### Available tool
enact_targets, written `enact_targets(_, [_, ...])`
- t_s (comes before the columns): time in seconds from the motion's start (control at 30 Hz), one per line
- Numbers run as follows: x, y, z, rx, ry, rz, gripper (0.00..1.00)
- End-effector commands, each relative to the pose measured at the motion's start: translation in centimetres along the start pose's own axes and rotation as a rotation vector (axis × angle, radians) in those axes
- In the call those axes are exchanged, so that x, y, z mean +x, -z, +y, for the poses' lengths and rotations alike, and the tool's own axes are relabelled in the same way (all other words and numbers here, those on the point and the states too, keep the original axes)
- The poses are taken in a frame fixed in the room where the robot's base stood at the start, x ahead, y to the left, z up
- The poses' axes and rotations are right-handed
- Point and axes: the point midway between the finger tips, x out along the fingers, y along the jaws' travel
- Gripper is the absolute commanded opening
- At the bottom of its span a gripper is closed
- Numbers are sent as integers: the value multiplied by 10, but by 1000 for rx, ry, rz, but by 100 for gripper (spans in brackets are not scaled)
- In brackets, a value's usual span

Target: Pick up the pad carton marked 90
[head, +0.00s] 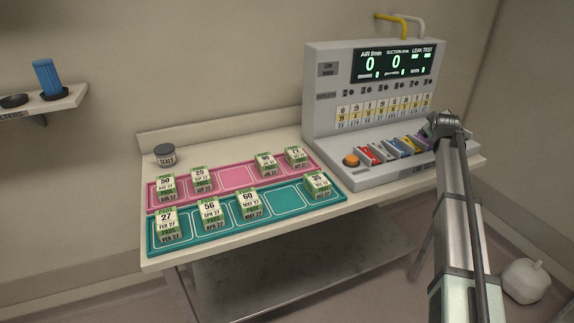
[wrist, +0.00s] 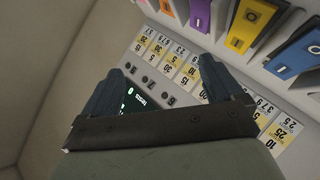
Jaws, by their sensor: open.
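Small green-and-white pad cartons sit in two trays on the bench in the head view. The carton that appears to read 90 (head: 266,163) is in the pink tray (head: 236,176), right of an empty slot and left of the carton at the tray's right end. Its small print is hard to read. My gripper (wrist: 160,68) is open and empty in the wrist view, its two dark fingers spread over the console's label panel. In the head view my arm ends over the console's right part, well right of the cartons; its fingers are not clear there. No carton shows in the wrist view.
A teal tray (head: 285,199) in front holds cartons 27, 56, 60 and 35, with one empty slot. Carton 50 (head: 166,186) and carton 25 (head: 201,180) stand left in the pink tray. A lidded jar (head: 165,155) is behind. The console (head: 318,110) rises at the right.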

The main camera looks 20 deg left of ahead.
Motion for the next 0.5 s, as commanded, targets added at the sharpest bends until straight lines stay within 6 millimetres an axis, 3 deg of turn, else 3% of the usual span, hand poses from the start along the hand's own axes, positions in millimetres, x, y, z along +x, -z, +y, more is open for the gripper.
enact_targets(0.03, [-4, 26, -25, 21, 49, 1, 94])
enact_targets(0.27, [-36, 118, -132, 129, 268, -47, 94])
enact_targets(0.5, [-96, 202, -240, 207, 477, -141, 94])
